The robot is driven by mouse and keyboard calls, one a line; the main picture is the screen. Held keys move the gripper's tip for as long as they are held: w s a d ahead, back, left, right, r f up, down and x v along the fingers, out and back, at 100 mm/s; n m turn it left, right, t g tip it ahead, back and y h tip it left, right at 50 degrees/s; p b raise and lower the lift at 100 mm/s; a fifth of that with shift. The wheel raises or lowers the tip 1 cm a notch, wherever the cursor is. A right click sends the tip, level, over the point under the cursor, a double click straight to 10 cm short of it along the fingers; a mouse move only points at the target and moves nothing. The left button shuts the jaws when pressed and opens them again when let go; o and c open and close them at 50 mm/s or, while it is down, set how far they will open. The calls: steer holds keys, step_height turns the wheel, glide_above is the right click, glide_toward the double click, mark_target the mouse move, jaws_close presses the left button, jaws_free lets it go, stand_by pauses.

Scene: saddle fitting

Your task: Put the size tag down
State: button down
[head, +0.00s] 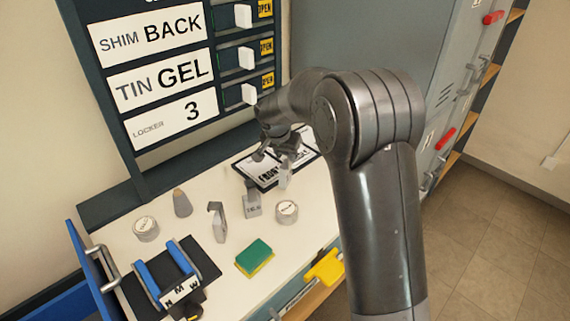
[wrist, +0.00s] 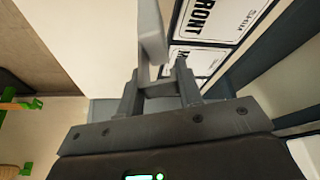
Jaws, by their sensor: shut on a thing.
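My gripper (head: 275,155) is over the back right of the white bench and is shut on a light grey piece. I take this piece to be the size tag (head: 284,177); no lettering on it is legible. In the wrist view the tag (wrist: 151,32) stands up from between the jaws (wrist: 158,85), near the black-edged cards. The card marked FRONT (wrist: 208,17) is partly in view there. In the head view my gripper and arm hide part of the black-framed cards (head: 246,166). Whether the tag touches the surface below cannot be told.
A blue-armed holder (head: 150,277) is front left. A sign board (head: 150,85) rises behind; lockers (head: 458,85) stand right.

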mark_target(285, 163)
steer(key=shift+f, duration=2.1)
steer(key=c, duration=1)
jaws_free()
steer(key=v, duration=1.2)
steer(key=s+d+r+n, duration=0.1)
steer(key=s+d+r, duration=0.6)
steer(key=s+d, duration=0.1)
steer(key=s+d+n, duration=0.1)
steer(key=s+d, duration=0.2)
steer(key=s, duration=0.6)
steer(key=s+d+n+t+y, duration=0.1)
steer(key=s+d, duration=0.3)
steer(key=s, duration=0.5)
steer(key=s+d+n, duration=0.1)
steer(key=s+d, duration=0.2)
steer(key=s, duration=0.5)
steer(key=shift+s+d+r+t+y, duration=0.3)
steer(key=shift+s+d+r+y, duration=0.05)
steer(key=shift+s+d+y, duration=0.05)
